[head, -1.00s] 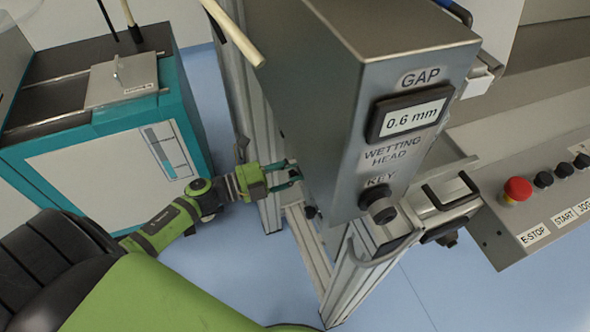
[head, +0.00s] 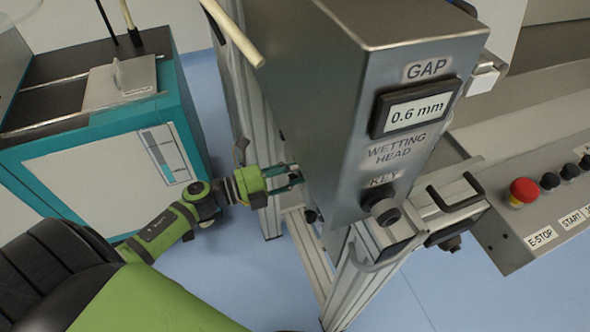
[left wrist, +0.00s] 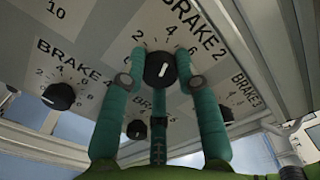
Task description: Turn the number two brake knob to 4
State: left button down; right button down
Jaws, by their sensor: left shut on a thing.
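The number two brake knob (left wrist: 160,70) is a round black knob with a white pointer line. It sits under the BRAKE 2 label in the left wrist view, with printed numbers around it. The line points roughly up the picture, tilted slightly right; I cannot tell the exact value. My left gripper (left wrist: 160,82) is shut on this knob, one teal finger on each side. In the head view my left gripper (head: 293,178) reaches beside the machine's metal frame, and the knob is hidden there. My right gripper is not in view.
Other brake knobs, BRAKE 4 (left wrist: 58,96) and BRAKE 3 (left wrist: 224,112), sit close on either side. The grey GAP display box (head: 335,110) overhangs near my left gripper. A teal cabinet (head: 185,115) stands at left. Blue floor is open below.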

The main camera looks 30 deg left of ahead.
pick_arm(q)
jog(key=c, duration=0.9)
grip_release()
jog(key=shift+s+d+f, duration=0.15)
jog(key=shift+s+d, duration=0.05)
jog(key=shift+d, duration=0.05)
jog(key=shift+s+a, duration=0.25)
jog(key=shift+a, duration=0.15)
jog(key=v, duration=1.1)
